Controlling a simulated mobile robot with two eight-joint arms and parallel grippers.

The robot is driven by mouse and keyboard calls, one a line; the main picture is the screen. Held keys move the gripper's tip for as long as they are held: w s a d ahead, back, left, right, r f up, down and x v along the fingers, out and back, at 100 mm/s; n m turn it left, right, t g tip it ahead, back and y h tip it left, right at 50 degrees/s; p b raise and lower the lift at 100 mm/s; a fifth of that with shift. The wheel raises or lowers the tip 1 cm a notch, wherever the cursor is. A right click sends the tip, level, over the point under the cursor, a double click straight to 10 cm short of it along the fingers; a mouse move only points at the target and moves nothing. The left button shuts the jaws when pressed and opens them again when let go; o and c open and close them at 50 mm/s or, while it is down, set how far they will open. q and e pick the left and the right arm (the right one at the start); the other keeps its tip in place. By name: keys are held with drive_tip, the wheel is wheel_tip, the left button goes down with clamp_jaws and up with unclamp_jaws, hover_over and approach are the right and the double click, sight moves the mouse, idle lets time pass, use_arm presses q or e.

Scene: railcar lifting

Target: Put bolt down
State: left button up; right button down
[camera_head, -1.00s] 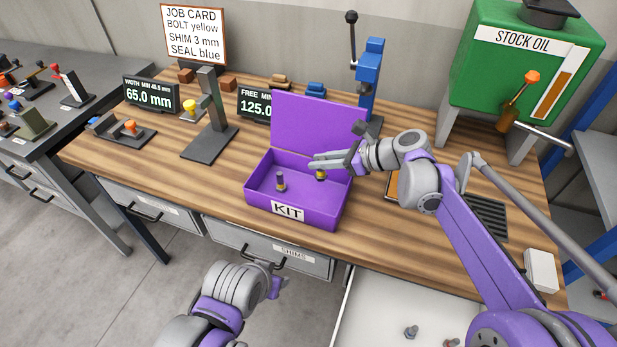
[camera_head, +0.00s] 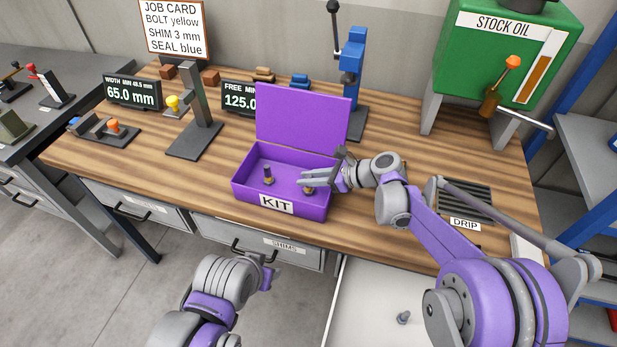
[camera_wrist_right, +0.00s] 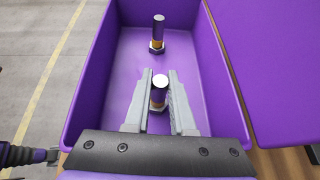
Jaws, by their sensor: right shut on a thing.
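The purple kit box (camera_head: 248,191) stands open on the bench, its lid raised at the back. My right gripper (camera_head: 304,184) reaches in from the right, low inside the box. It is shut on a bolt with a yellow band (camera_head: 309,189). In the right wrist view this bolt (camera_wrist_right: 160,92) is upright between the fingers (camera_wrist_right: 160,78); I cannot tell whether it touches the box floor. Another yellow-banded bolt (camera_head: 268,175) stands upright in the box, apart from the gripper, and shows in the wrist view (camera_wrist_right: 158,35). My left gripper (camera_head: 268,260) is partly visible below the bench edge.
A job card (camera_head: 173,27) reads bolt yellow, shim 3 mm, seal blue. A gauge stand (camera_head: 200,130) is left of the box, a blue press (camera_head: 352,68) behind it. A drip tray (camera_head: 466,196) lies right.

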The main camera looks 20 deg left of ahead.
drive_tip(key=shift+f, duration=0.2)
drive_tip(key=c, duration=0.8)
unclamp_jaws()
drive_tip(key=shift+o, duration=0.2)
drive_tip(key=shift+r, duration=0.35)
drive_tip(key=v, duration=1.2)
drive_tip(key=s+d+f+n+t+h, duration=0.1)
drive_tip(key=s+d+f+n+h, duration=0.2)
drive_tip(key=s+d+n, duration=0.3)
drive_tip(key=s+d+f+n+t+h, duration=0.1)
drive_tip(key=s+d+f+n+h, duration=0.1)
drive_tip(key=s+d+n+h, duration=0.3)
drive_tip(key=s+d+f+n+t+h, duration=0.2)
drive_tip(key=s+d+f+n+h, duration=0.1)
drive_tip(key=s+d+n, duration=0.5)
drive_tip(key=s+d+h, duration=0.1)
drive_tip(key=s+d, duration=0.2)
drive_tip(key=s, duration=0.3)
drive_tip(key=shift+s+f+b, duration=0.3)
drive_tip(key=shift+s+b, duration=0.05)
